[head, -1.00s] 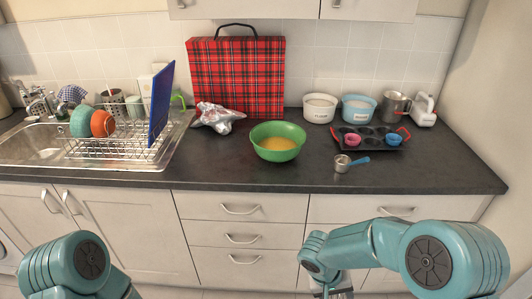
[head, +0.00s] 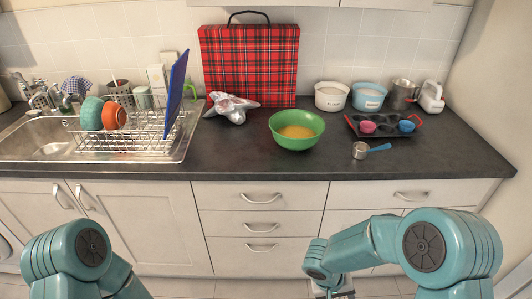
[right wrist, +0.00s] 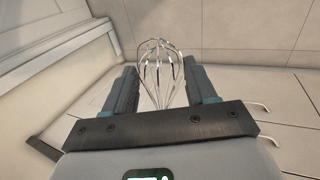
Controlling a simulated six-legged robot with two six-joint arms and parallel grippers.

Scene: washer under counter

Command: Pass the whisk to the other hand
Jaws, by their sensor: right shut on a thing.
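The whisk shows in the right wrist view as a loop of shiny metal wires (right wrist: 161,62) rising between the two dark fingers. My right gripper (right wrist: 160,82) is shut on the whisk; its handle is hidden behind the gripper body. In the head view my right arm reaches down in front of the drawers, and its gripper is mostly cut off by the bottom edge. My left arm stands at the lower left of the head view, and its gripper is out of frame.
The dark counter (head: 240,152) holds a green bowl (head: 296,130), a muffin tin (head: 386,125), a measuring cup (head: 360,151), a crumpled silver thing (head: 230,107) and a dish rack (head: 120,144). Both arms are in front of the white cabinets (head: 150,215), below the counter top.

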